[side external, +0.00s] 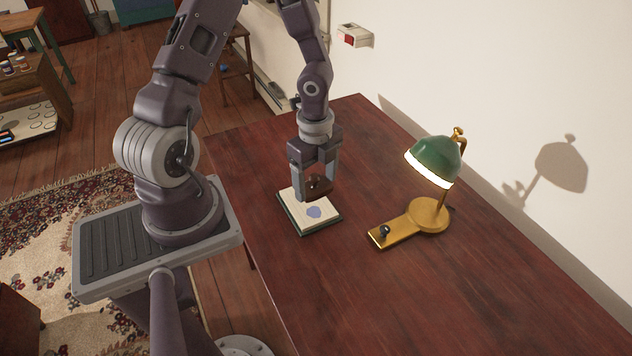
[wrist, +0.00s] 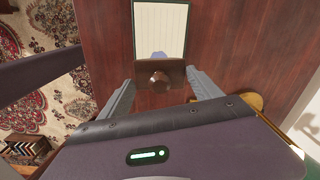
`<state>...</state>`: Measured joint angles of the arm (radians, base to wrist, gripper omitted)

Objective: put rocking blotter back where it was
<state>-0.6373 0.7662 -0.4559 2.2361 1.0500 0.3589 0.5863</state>
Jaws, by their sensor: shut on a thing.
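The rocking blotter (side external: 316,187) is a small dark brown piece with a knob on top. My gripper (side external: 316,189) is shut on it, with a finger on each side. In the side view it is over the far part of a pad (side external: 298,222) with a cream sheet, dark green edge and a blue blot; I cannot tell whether it touches the sheet. In the wrist view the blotter (wrist: 159,76) sits between the fingers at the lower end of the pad (wrist: 160,35), partly hiding the blue blot. The blotter's underside is hidden.
A brass desk lamp (side external: 428,214) with a lit green shade stands to the right on the dark red table (side external: 420,300). Its flat base arm reaches toward the pad. The front of the table is clear. A wall runs behind the lamp.

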